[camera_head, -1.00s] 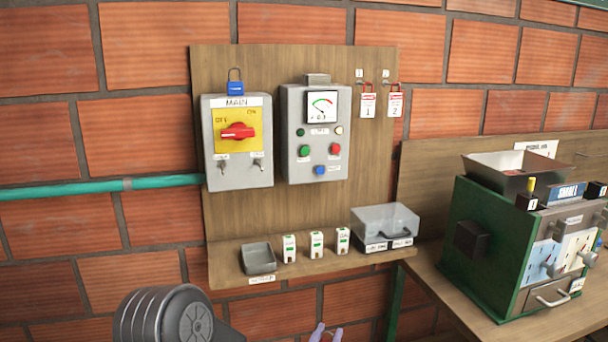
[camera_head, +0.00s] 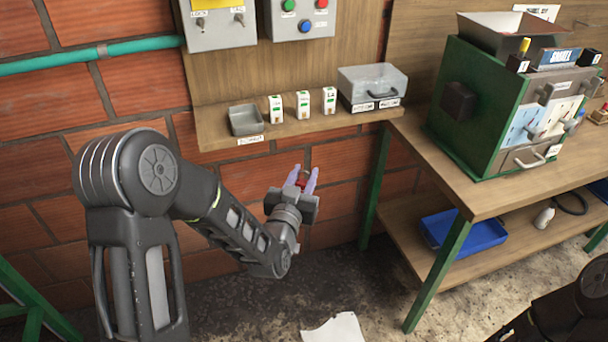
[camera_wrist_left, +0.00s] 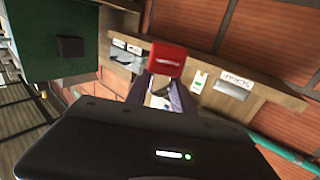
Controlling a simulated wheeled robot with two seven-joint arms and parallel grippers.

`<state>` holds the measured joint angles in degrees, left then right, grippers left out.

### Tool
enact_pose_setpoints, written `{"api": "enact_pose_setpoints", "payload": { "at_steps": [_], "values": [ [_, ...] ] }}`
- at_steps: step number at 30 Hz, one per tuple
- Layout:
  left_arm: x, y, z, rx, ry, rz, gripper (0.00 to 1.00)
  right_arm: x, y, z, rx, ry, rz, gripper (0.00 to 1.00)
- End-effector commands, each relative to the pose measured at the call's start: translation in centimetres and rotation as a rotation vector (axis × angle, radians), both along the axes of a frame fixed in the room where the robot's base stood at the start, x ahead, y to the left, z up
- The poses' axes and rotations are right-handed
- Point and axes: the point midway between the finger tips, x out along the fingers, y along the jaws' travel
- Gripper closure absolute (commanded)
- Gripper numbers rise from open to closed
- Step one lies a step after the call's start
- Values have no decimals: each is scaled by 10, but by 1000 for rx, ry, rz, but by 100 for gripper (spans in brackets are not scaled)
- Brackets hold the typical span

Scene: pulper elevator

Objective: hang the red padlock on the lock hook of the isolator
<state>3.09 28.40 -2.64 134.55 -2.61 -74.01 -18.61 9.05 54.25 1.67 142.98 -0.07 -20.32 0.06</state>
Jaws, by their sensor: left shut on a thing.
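My left gripper (camera_head: 304,181) is shut on the red padlock (camera_head: 301,180), in front of the brick wall and below the board's shelf. In the left wrist view the padlock (camera_wrist_left: 168,61) shows as a red block beyond the purple fingertips, and its shackle points back between them. The isolator (camera_head: 222,26) is the grey box at the upper left; only its lower part with two small hooks is in the head view. The lock hook (camera_head: 203,16) is the left one, above a label that is hard to read. My right gripper is not in view.
The shelf (camera_head: 200,130) holds a grey tray (camera_head: 246,120), several small white modules and a clear-lidded box (camera_head: 372,84). The workbench (camera_head: 500,196) at right carries a green machine (camera_head: 478,105). A blue tray (camera_head: 464,233) lies on its lower shelf. Open space lies between arm and wall.

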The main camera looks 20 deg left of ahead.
Motion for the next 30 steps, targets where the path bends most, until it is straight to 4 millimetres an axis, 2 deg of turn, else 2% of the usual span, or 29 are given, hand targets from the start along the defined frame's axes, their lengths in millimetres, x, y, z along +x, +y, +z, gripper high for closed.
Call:
{"api": "enact_pose_setpoints", "payload": {
  "at_steps": [1, 5, 9, 18, 22, 27, 29, 30],
  "values": [
    [3, 12, 21, 1, -11, 23, 100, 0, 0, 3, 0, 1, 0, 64],
    [11, 46, 69, 1, -13, 93, 100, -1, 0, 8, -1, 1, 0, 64],
    [18, 94, 127, 1, -13, 186, 100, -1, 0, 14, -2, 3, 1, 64],
    [12, 190, 246, 4, -8, 366, 100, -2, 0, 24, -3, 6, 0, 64],
    [5, 216, 284, 4, -7, 407, 100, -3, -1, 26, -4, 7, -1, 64],
    [-3, 235, 320, 7, -3, 421, 100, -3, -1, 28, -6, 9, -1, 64],
    [-2, 236, 328, 8, -1, 401, 100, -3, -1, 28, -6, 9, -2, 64],
    [2, 232, 322, 10, 3, 384, 100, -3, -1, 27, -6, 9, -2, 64]
  ]
}}
